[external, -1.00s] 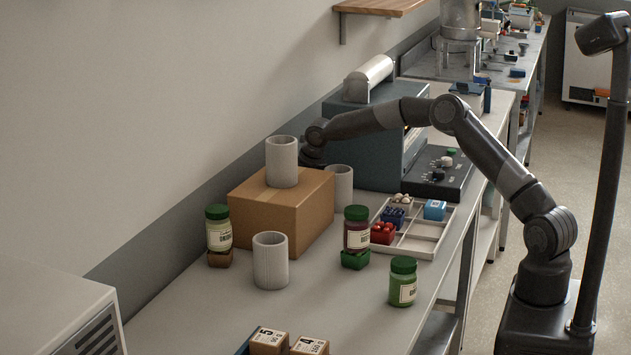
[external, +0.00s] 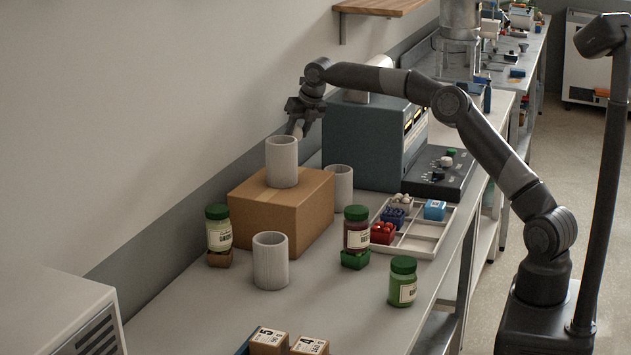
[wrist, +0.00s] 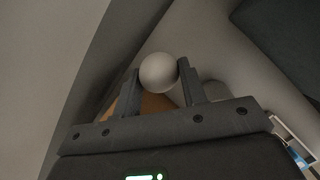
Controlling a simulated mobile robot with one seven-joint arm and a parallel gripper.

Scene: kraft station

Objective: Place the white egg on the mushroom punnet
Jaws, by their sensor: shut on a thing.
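My gripper (external: 299,127) is shut on the white egg (wrist: 158,72). In the wrist view the egg sits between the two fingertips. In the external view my gripper is above and behind the grey cylinder on the cardboard box, with the pale egg small between its fingers. A small cluster of pale round things, which looks like the mushroom punnet (external: 402,198), sits in the far left part of the white divided tray (external: 425,244). Its lower part is hidden by the blue-filled punnet.
The cardboard box (external: 270,215) bears one ribbed grey cylinder (external: 282,163). Other cylinders stand in front (external: 270,262) and behind (external: 342,188). A dark machine (external: 365,145) stands behind the tray. Some tray compartments are empty.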

